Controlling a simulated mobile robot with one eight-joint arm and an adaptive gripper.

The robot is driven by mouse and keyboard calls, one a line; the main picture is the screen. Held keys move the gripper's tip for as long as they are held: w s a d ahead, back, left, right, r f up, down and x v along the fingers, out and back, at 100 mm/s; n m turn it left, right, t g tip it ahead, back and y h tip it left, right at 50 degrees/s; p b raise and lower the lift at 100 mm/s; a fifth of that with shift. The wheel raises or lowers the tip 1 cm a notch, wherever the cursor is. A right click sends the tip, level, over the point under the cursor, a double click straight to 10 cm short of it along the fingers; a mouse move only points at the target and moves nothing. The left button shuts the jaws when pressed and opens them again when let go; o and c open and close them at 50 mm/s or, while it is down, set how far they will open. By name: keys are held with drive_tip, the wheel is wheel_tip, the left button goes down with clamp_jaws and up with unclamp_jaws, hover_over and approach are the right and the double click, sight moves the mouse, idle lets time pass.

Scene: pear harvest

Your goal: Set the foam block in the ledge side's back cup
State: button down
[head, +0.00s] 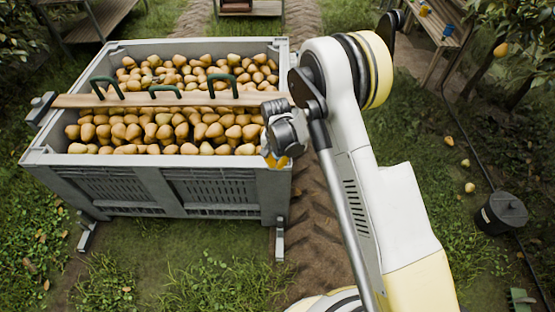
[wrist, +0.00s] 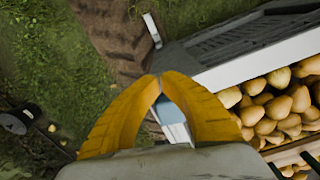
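My gripper (head: 277,160) is beside the right wall of the pear bin (head: 158,183), near its front right corner. In the wrist view its two yellow fingers (wrist: 160,78) come together at the tips, with a gap lower down between them. A pale blue and white surface (wrist: 173,122) shows through that gap; I cannot tell what it is, and nothing is clearly held. I cannot make out the foam block in either view. I cannot make out the ledge side's back cup either; the arm hides part of the bin's right side.
A wooden plank (head: 195,99) with green handles lies across the pear-filled bin. A dark lidded bucket (head: 501,213) and loose pears (head: 465,163) lie on the grass at right. A wooden bench (head: 440,35) with small blue and yellow items stands at upper right.

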drive_tip(key=w+d+f+b, duration=0.1)
drive_tip(key=w+f+b, duration=0.3)
drive_tip(key=f, duration=0.2)
drive_tip(key=shift+f, duration=0.15)
drive_tip(key=shift+w+d, duration=0.3)
drive_tip(key=shift+w, duration=0.45)
drive_tip(key=shift+s, duration=0.1)
